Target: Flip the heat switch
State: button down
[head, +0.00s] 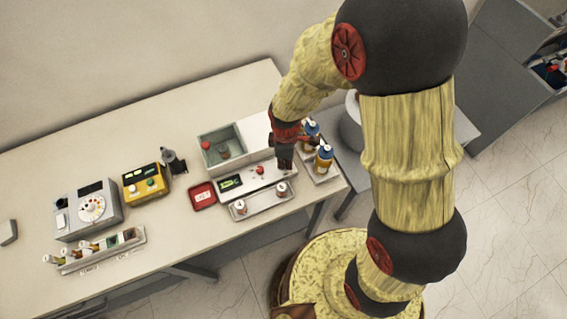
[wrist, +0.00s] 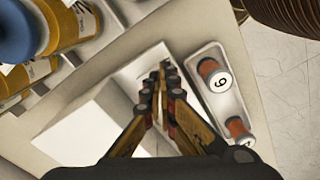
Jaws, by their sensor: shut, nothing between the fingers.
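A white device (head: 236,192) with a dark green-lit display (head: 230,183) and a red knob (head: 260,170) stands on the table in the head view. I cannot make out which part is the heat switch. My gripper (head: 284,165) is over the right end of this device, pointing down. In the wrist view my gripper (wrist: 165,72) is shut and empty, its fingertips over a white surface of the device. The gripper hides part of that surface, and I cannot tell whether the tips touch it.
A metal tray (head: 262,205) with two capped vials lies in front of the device; it also shows in the wrist view (wrist: 208,55). Blue-capped yellow bottles (head: 323,157) stand at right, an open box (head: 209,141) behind. A red dish (head: 203,196) and yellow instrument (head: 145,184) are left.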

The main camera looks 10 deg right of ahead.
jog(key=shift+f, duration=0.4)
jog(key=shift+r, duration=0.1)
jog(key=shift+r+p, duration=2.45)
jog(key=shift+r, duration=1.05)
jog(key=shift+s+m, duration=0.25)
jog(key=shift+m, duration=0.35)
jog(key=s+d+r+m+t+b, duration=0.2)
jog(key=s+d+r+m+b, duration=0.4)
jog(key=r, duration=0.3)
jog(key=s+d+r+m+t+b, duration=0.3)
jog(key=s+d+r+m+b, duration=0.2)
jog(key=r+m, duration=0.3)
jog(key=shift+s+d+r+t+b, duration=0.3)
jog(key=shift+s+d+r+b, duration=0.15)
jog(key=shift+b, duration=0.2)
